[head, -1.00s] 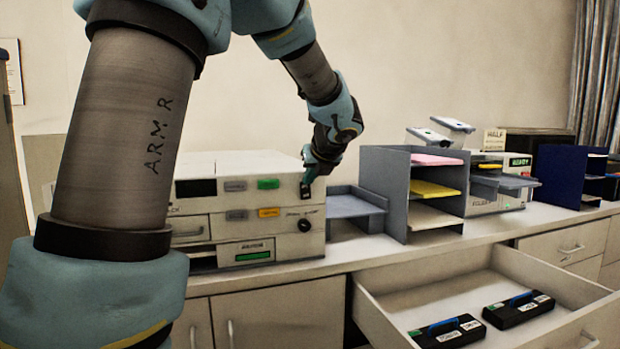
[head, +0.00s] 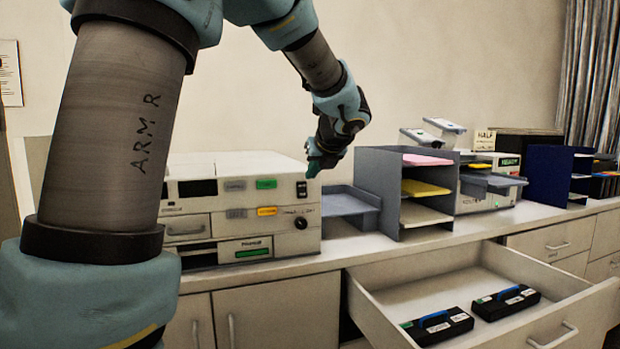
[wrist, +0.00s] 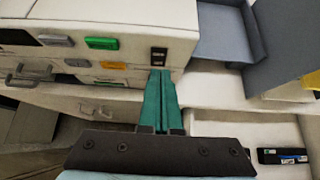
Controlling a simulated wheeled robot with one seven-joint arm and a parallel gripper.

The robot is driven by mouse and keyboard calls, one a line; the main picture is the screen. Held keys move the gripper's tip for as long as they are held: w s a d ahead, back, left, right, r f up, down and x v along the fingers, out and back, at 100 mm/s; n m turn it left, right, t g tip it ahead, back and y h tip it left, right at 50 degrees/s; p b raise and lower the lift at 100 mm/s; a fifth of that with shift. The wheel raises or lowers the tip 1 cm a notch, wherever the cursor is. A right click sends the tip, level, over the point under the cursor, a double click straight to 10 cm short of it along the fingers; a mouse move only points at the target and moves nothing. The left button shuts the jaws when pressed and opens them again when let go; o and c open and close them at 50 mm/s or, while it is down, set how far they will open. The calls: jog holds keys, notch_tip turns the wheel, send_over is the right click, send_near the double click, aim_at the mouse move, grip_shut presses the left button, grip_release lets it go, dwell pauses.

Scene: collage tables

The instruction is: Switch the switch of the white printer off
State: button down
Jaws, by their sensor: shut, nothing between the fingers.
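The white printer (head: 270,223) stands on the counter at the left, partly hidden by my arm. Its switch (head: 301,190) is a small black rocker at the upper right of the front, right of the green button. The switch (wrist: 158,57) also shows in the wrist view, just beyond my fingertips. My gripper (head: 318,165) is shut and empty. In the head view it is above and right of the switch, near the printer's top right edge. In the wrist view the gripper (wrist: 161,76) points at the switch, its green fingers together; I cannot tell whether they touch the printer.
A grey tray (head: 349,203) stands right of the printer, then a grey shelf organizer (head: 381,200) with coloured paper. Another white machine (head: 480,202) is further right. An open drawer (head: 549,291) with two black cartridges (head: 437,326) juts out below the counter.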

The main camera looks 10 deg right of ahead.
jog(key=s+r+b, duration=0.1)
jog(key=s+r, duration=0.4)
jog(key=r, duration=0.1)
jog(key=shift+d+r, duration=0.2)
jog(key=shift+d, duration=0.15)
jog(key=s+a+f+n+g, duration=0.2)
jog(key=a+f+n+g, duration=0.1)
jog(key=a+f+n, duration=0.5)
jog(key=s+a+f+n+g, duration=0.25)
jog(key=a+f+n, duration=0.35)
jog(key=f, duration=0.5)
jog(key=s+a+f+n+g+h, duration=0.1)
jog(key=s+a+f+n+g, duration=0.2)
jog(key=s+a+f+n, duration=0.6)
jog(key=s+f+n, duration=0.3)
jog(key=n, duration=0.7)
jog(key=shift+a+h, duration=0.2)
jog(key=shift+h, duration=0.1)
